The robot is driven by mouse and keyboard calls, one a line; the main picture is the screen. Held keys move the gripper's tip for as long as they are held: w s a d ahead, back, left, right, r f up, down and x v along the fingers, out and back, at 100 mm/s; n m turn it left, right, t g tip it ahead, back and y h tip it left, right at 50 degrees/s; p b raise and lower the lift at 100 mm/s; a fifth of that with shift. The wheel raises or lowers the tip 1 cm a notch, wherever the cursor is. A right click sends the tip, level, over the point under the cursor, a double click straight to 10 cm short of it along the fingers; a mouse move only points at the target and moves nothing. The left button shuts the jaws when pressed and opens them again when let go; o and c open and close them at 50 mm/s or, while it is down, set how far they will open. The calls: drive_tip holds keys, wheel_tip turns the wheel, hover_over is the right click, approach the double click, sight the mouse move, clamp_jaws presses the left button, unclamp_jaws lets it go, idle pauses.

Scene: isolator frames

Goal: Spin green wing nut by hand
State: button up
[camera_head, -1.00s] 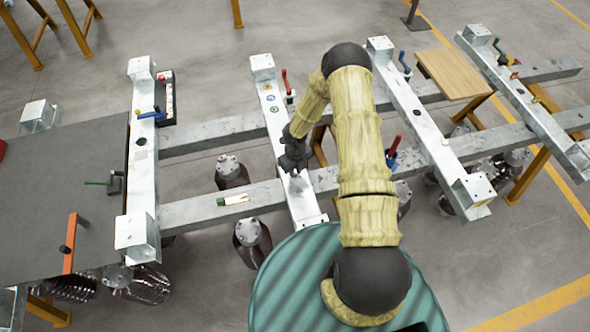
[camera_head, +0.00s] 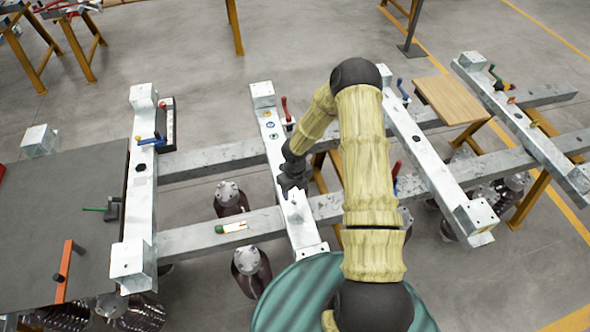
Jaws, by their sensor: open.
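A small green round piece (camera_head: 273,136) lies on the grey metal crossbeam (camera_head: 281,160) in the middle. It is too small to tell whether it is the green wing nut. A blue round piece (camera_head: 270,124) and a paler one sit just above it in the picture. My gripper (camera_head: 292,186) is open, below the round pieces, over the same crossbeam. Its fingers are dark and small, and I cannot tell whether they touch anything. A small upright grey block (camera_head: 297,204) stands on the beam just below it.
A red-handled lever (camera_head: 285,108) stands beside the crossbeam. A green-ended piece (camera_head: 231,227) lies on the long front rail (camera_head: 180,241). A green-handled clamp (camera_head: 110,209) is on the dark tabletop (camera_head: 60,200) at left. A wooden board (camera_head: 453,99) is at right.

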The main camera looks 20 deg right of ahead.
sight(295, 200)
wheel_tip(295, 200, up, 13)
drive_tip(key=shift+b, duration=0.4)
drive_tip(key=shift+s+r, duration=0.1)
drive_tip(key=c, duration=0.7)
drive_tip(key=shift+s+r+m, duration=0.25)
drive_tip(key=shift+m, duration=0.35)
drive_tip(key=c, duration=0.3)
drive_tip(key=s+r+m, duration=0.1)
drive_tip(key=r+m, duration=0.1)
drive_tip(key=m, duration=0.1)
drive_tip(key=s+r+m, duration=0.1)
drive_tip(key=s+m, duration=0.1)
drive_tip(key=m, duration=0.2)
drive_tip(key=s+r+m, duration=0.2)
drive_tip(key=m, duration=0.1)
drive_tip(key=shift+r+h, duration=0.35)
drive_tip(key=shift+h, duration=0.05)
clamp_jaws()
drive_tip(key=s+r+m+t, duration=0.1)
drive_tip(key=s+r+m, duration=0.4)
drive_tip(key=m, duration=0.9)
drive_tip(key=s+r+m+t, duration=0.1)
drive_tip(key=s+r+m, duration=0.5)
drive_tip(key=m, duration=0.9)
drive_tip(key=shift+s+a+r+t+y, duration=0.15)
drive_tip(key=shift+s+r+t+y, duration=0.15)
drive_tip(key=shift+r+y, duration=0.1)
drive_tip(key=shift+w, duration=0.1)
